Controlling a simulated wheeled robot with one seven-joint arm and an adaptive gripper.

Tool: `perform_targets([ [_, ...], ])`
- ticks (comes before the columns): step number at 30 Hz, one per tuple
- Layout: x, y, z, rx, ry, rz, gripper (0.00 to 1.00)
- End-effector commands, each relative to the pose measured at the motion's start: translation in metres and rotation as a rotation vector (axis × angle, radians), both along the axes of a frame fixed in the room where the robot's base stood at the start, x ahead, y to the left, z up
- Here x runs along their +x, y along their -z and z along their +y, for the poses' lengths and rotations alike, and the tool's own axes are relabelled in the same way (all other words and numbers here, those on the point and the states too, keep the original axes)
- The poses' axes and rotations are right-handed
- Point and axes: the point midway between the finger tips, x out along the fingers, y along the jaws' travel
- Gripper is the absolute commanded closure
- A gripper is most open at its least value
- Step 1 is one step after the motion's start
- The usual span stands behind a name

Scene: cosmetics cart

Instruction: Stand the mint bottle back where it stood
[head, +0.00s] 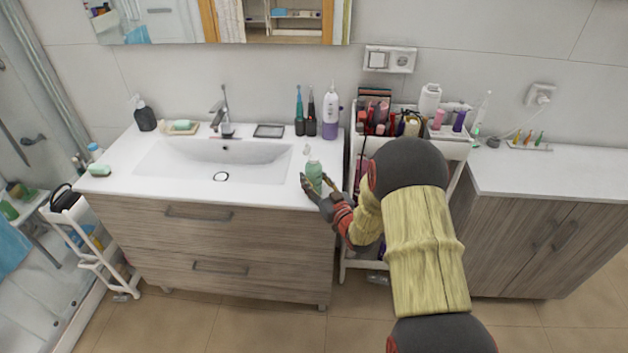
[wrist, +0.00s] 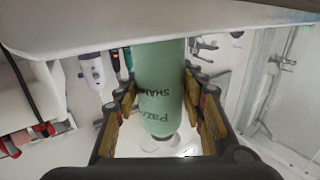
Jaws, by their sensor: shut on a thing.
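The mint bottle (head: 314,172) is a pale green bottle with a white pump, near the front right corner of the white sink counter (head: 250,194). My gripper (head: 318,188) is shut on it from the front right. In the wrist view, which looks upside down, the bottle (wrist: 160,85) stands between my two fingers (wrist: 160,105), its dark lettering showing. The bottle's base is hidden there behind a white edge at the top of the picture. I cannot tell whether the base touches the counter.
A purple and white bottle (head: 330,115) and dark toothbrushes (head: 311,115) stand at the counter's back right. A crowded cart (head: 455,147) stands to the right. The sink basin (head: 215,160) is left of the bottle. The counter between the bottle and the toothbrushes is clear.

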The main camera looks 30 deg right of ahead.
Motion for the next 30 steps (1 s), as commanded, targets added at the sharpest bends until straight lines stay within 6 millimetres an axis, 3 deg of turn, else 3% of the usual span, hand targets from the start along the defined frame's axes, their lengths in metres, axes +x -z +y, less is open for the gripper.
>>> perform_targets([
  [2,0.000,0.004,0.000,0.000,0.000,0.000,0.86],
  [3,0.000,0.004,0.000,0.000,0.000,0.001,0.59],
  [12,0.000,0.003,0.000,0.000,0.000,0.001,0.42],
  [24,0.000,-0.002,0.000,0.000,0.000,0.000,0.42],
  [30,-0.034,-0.002,-0.001,0.002,0.003,0.001,0.42],
])
